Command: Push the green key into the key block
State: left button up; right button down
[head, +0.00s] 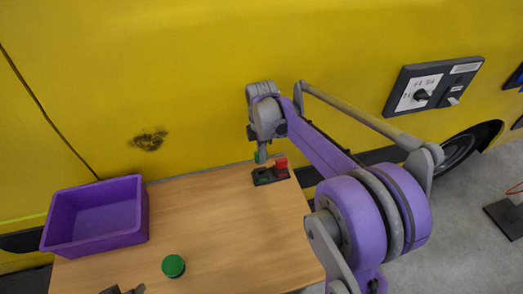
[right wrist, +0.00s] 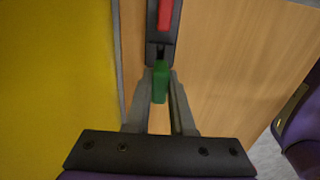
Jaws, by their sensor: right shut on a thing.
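My right gripper (head: 262,151) is shut on the green key (head: 260,157), over the left part of the dark key block (head: 271,176). The block lies at the back right corner of the wooden table. In the right wrist view the green key (right wrist: 160,82) sits between the fingertips (right wrist: 161,76), just below the near end of the block (right wrist: 158,52). I cannot tell whether key and block touch. A red key (head: 281,162) stands in the block's right part. What looks like my left gripper (head: 122,290) barely shows at the bottom edge; its jaws are unclear.
A purple bin (head: 95,244) stands at the table's left. A green round object (head: 173,266) lies on the table (head: 225,225) near the front. A yellow vehicle side (head: 180,80) rises close behind the table. The middle of the table is clear.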

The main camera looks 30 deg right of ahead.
pick_arm(q)
jog(key=shift+s+f+b, duration=0.25)
jog(key=shift+f+b, duration=0.1)
jog(key=shift+f, duration=0.35)
pick_arm(e)
jog(key=shift+f, duration=1.05)
pick_arm(q)
jog(key=shift+s+f+b, duration=0.25)
jog(key=shift+f+b, duration=0.35)
jog(key=shift+f, duration=0.2)
jog(key=shift+s+f+b, duration=0.25)
jog(key=shift+f+b, duration=0.35)
jog(key=shift+f, duration=0.2)
pick_arm(e)
jog(key=shift+f, duration=2.05)
jog(key=c, duration=0.7)
grip_release()
